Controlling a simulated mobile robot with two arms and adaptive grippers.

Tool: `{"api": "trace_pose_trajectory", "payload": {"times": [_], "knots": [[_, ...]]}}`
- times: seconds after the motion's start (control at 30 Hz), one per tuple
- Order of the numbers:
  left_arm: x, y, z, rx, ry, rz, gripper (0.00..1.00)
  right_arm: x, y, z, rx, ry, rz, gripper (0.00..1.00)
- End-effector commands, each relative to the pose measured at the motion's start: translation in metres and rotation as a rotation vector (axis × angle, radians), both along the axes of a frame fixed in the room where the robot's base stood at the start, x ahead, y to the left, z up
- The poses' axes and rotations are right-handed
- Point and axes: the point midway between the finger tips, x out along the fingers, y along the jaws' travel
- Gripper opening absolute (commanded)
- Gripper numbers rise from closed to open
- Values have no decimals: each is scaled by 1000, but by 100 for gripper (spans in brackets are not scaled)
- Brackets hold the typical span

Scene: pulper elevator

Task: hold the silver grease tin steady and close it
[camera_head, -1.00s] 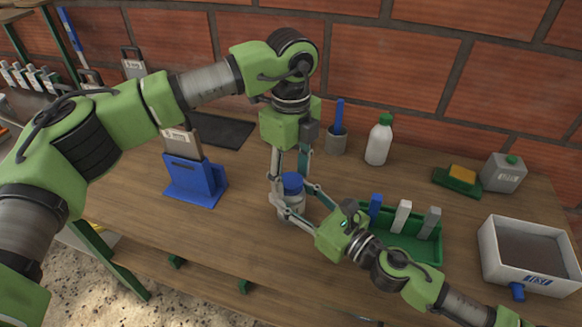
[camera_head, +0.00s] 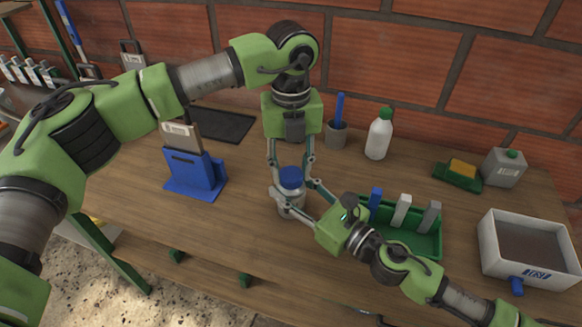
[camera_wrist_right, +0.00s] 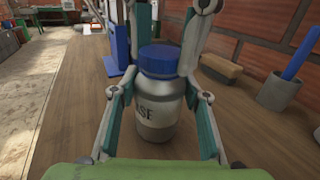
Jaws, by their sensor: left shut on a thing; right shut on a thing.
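The silver grease tin (camera_head: 291,206) stands upright on the bench with its blue lid (camera_head: 291,176) on top. In the right wrist view the tin (camera_wrist_right: 160,115) shows part of a dark label, and the lid (camera_wrist_right: 159,60) looks level on it. My right gripper (camera_head: 288,200) comes in from the right and is shut on the tin's body, one finger on each side. My left gripper (camera_head: 290,174) points down from above and is shut on the lid. Whether the lid is fully threaded cannot be seen.
A green tray (camera_head: 425,246) with upright blue, white and grey pieces stands close to the right. A blue stand (camera_head: 195,176) is at left. A cup (camera_head: 336,135), a white bottle (camera_head: 378,138), a sponge on a green holder (camera_head: 458,177) and a white box (camera_head: 530,262) stand around.

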Motion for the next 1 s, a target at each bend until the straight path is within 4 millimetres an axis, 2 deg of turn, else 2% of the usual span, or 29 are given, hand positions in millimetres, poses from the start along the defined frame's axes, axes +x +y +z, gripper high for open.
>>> {"api": "trace_pose_trajectory", "payload": {"times": [1.0], "knots": [[0,0,-1,0,-1,-1893,8,0,0,0,0,0,1,0]]}}
